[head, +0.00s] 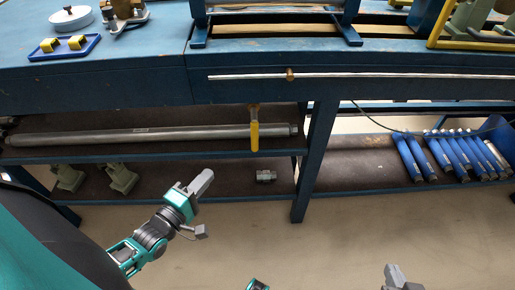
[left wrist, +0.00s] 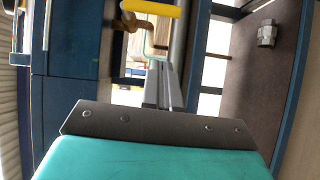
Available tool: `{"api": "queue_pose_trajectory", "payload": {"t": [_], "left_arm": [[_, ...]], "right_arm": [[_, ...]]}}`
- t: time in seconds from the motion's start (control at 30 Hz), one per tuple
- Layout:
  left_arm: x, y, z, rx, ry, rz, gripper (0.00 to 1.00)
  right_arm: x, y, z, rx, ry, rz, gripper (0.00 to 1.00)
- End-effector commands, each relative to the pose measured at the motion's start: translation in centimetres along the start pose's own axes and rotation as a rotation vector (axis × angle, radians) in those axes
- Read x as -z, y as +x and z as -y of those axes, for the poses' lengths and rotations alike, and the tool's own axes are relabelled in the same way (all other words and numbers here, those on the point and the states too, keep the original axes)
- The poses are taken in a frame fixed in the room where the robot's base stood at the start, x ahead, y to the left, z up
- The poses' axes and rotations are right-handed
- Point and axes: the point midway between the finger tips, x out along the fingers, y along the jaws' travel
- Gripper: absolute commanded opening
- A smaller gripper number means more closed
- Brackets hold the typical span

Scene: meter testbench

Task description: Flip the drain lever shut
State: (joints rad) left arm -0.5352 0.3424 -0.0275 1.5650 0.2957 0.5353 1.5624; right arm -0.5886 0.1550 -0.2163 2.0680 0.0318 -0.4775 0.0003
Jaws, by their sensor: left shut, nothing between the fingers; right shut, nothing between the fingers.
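The drain lever (head: 254,136) is a yellow handle hanging straight down from a brass valve (head: 254,110) below the front edge of the blue bench. In the left wrist view, the yellow lever (left wrist: 150,8) is at the top, with the brass fitting (left wrist: 129,22) beside it. My left gripper (head: 204,181) is shut and empty, below and to the left of the lever and apart from it. Its closed fingers (left wrist: 157,84) point toward the lever in the left wrist view. My right gripper (head: 391,272) is shut and empty at the bottom edge, far from the lever; its arm is mostly out of view.
A long grey pipe (head: 140,136) lies on the shelf behind the lever. A metal fitting (head: 266,176) sits on the lower shelf. A blue bench leg (head: 314,150) stands right of the lever. The floor in front is clear.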

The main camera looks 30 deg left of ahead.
Motion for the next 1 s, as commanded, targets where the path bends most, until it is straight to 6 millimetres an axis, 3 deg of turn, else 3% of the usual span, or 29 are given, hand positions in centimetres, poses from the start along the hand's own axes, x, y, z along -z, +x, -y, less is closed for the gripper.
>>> {"api": "queue_pose_trajectory", "payload": {"t": [0.57,0.77,1.0], "left_arm": [[0.4,0.5,0.1,-0.017,-0.037,-0.006,0.00],[0.4,3.5,0.1,-0.020,-0.037,-0.006,0.00],[0.5,8.8,0.1,-0.019,-0.036,-0.007,0.00]], "right_arm": [[-0.2,0.2,0.0,0.001,0.002,-0.002,0.00],[-0.9,0.5,0.1,0.000,0.006,0.000,0.00],[-2.0,1.2,0.1,0.000,0.009,0.002,0.00]]}}
